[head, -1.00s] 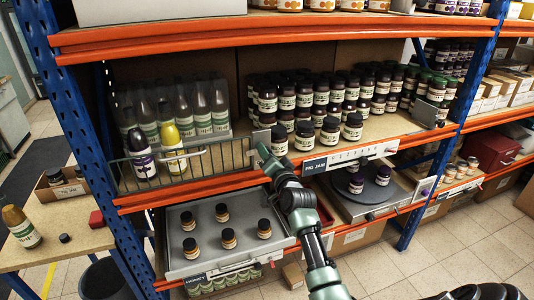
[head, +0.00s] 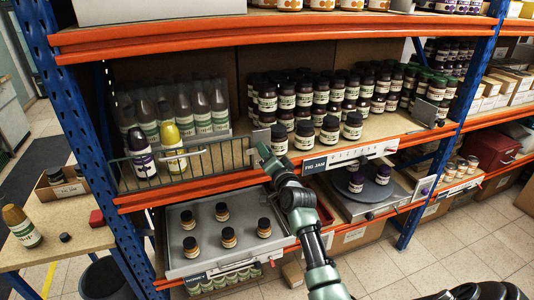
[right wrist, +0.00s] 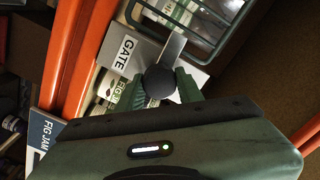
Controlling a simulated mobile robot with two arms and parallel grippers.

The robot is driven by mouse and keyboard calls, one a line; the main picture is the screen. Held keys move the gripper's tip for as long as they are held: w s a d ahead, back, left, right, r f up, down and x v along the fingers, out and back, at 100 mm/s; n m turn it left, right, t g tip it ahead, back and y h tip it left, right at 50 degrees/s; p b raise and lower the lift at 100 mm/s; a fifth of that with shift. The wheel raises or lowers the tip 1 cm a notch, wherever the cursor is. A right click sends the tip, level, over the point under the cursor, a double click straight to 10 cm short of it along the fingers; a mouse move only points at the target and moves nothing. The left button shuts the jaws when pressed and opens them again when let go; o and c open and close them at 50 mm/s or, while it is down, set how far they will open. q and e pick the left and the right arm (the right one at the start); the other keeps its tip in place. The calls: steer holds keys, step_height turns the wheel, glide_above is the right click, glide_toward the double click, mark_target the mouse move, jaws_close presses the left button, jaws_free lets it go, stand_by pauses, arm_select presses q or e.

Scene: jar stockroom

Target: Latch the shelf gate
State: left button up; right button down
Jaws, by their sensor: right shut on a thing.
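The shelf gate (head: 195,160) is a grey wire frame across the front left of the middle shelf, standing before several bottles. Its bars also show at the top of the right wrist view (right wrist: 205,22). A metal plate marked GATE (right wrist: 124,54) sits beside the bars, with a flat silver latch lever (right wrist: 173,47) across it. The lever ends in a dark round knob (right wrist: 160,81). My right gripper (head: 262,148) is at the gate's right end, its green fingers (right wrist: 161,90) shut around the knob. In the head view the gripper hides the knob. My left gripper is not in view.
Dark fig jam jars (head: 304,135) stand close to the right of my gripper. Below, a grey honey tray (head: 185,262) with several jars juts out under my right arm. A turntable (head: 378,190) with jars is at the lower right. Orange shelf beams (head: 190,188) run along the front.

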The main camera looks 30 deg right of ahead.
steer(key=shift+a+f, duration=0.15)
steer(key=shift+f, duration=0.4)
steer(key=c, duration=0.9)
jaws_free()
steer(key=shift+r, duration=0.25)
steer(key=shift+r, duration=0.1)
steer(key=shift+b+v, duration=0.75)
steer(key=shift+v, duration=3.15)
